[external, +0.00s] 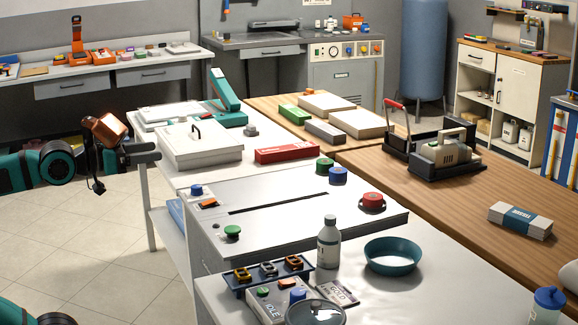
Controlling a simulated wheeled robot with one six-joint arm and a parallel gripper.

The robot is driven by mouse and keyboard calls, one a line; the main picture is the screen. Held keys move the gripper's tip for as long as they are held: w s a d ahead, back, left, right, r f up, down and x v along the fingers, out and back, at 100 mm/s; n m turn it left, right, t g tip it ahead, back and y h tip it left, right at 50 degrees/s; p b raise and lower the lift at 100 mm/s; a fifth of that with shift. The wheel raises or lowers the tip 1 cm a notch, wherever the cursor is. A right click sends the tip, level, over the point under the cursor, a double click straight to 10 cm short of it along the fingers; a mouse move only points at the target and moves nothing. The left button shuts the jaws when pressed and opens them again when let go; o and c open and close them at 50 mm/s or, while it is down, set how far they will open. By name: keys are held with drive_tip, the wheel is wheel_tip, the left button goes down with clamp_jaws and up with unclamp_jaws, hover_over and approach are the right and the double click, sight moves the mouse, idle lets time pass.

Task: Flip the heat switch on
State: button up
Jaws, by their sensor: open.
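My gripper (146,153) is at the left, with its dark fingers pointing right near the left edge of the white table. It is open, and I see nothing between its fingers. One orange rocker switch (208,203) sits on the white slotted worktop, between a blue knob (197,190) and a green button (232,232). Another orange rocker (288,283) is on a grey control box (266,308) marked "IDLE" at the front. A small plate (339,291) beside that box seems to read "COLD". I cannot tell which rocker is the heat switch, or its position. My gripper is apart from both.
A white lidded box (198,147) and a red box (287,150) stand right of my gripper. A bottle (329,245), a teal bowl (392,256) and a tray of small parts (262,279) crowd the front table. The tiled floor (90,240) at left is open.

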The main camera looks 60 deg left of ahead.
drive_tip(key=shift+w+d, duration=0.1)
drive_tip(key=shift+w, duration=0.25)
drive_tip(key=c, duration=0.7)
drive_tip(key=w+d+n+g, duration=0.1)
drive_tip(key=w, duration=0.1)
drive_tip(key=w+d+n+g, duration=0.1)
drive_tip(key=w+g, duration=0.1)
drive_tip(key=w, duration=0.1)
drive_tip(key=w+d+f+n+g+h, duration=0.1)
drive_tip(key=w+n, duration=0.1)
drive_tip(key=shift+w+d, duration=0.2)
drive_tip(key=shift+w, duration=0.2)
clamp_jaws()
drive_tip(key=w+d+f+n+g, duration=0.4)
drive_tip(key=w+d+n+g, duration=0.3)
drive_tip(key=w+d, duration=0.1)
drive_tip(key=w+d+f+n+g+y, duration=0.1)
drive_tip(key=w+d+f+n+g, duration=0.3)
drive_tip(key=w+d+n+g, duration=0.3)
drive_tip(key=shift+w+d+f+g, duration=0.35)
drive_tip(key=shift+w+d, duration=0.25)
drive_tip(key=shift+d, duration=1.65)
